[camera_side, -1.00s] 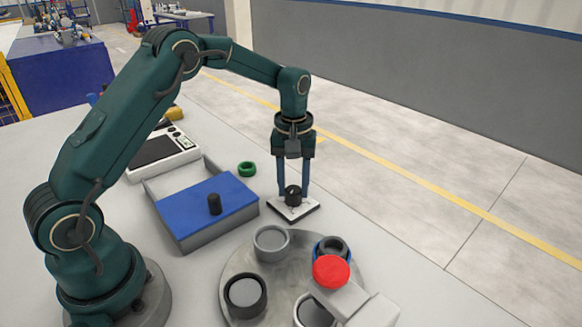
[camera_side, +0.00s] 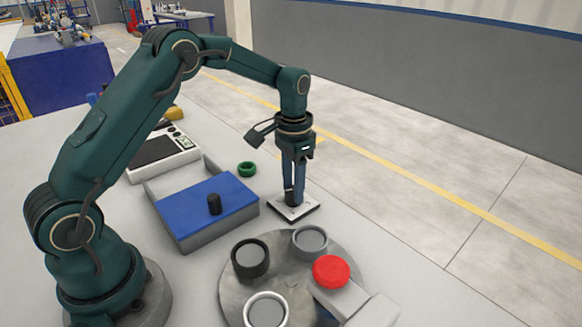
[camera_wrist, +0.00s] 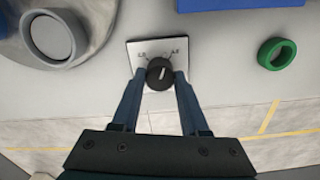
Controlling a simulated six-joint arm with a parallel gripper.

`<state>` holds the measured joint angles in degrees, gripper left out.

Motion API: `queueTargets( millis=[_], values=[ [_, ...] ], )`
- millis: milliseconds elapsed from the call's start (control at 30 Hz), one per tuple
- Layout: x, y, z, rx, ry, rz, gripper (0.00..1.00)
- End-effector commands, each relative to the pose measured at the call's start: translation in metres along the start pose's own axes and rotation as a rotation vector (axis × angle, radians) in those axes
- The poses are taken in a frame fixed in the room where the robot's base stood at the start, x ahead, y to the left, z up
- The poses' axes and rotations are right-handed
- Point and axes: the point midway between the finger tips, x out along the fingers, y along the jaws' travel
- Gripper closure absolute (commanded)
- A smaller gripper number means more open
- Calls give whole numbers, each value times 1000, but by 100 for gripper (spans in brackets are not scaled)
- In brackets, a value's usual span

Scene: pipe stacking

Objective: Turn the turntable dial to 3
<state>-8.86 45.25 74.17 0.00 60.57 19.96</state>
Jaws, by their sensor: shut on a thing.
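The dial knob (camera_wrist: 160,75) is black and round with a white pointer line. It sits on a white square plate (camera_wrist: 146,50) with small marks that I cannot read surely. My gripper (camera_wrist: 161,82) is shut on the knob, one finger on each side. In the side view my gripper (camera_side: 293,200) points straight down over the plate (camera_side: 308,209), and its fingers mostly hide the knob.
A grey box with a blue lid (camera_side: 190,207) stands left of the dial. A green ring (camera_side: 247,169) lies behind it. The table's edge is close behind the dial.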

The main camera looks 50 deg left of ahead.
Motion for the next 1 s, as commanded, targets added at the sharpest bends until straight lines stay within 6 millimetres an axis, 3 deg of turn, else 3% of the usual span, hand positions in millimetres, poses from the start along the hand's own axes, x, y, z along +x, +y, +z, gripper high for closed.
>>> queueTargets(
  millis=[500,1000],
  values=[
    [-2,0,0,335,-1,1,100],
    [-2,0,0,396,0,1,100]
  ],
)
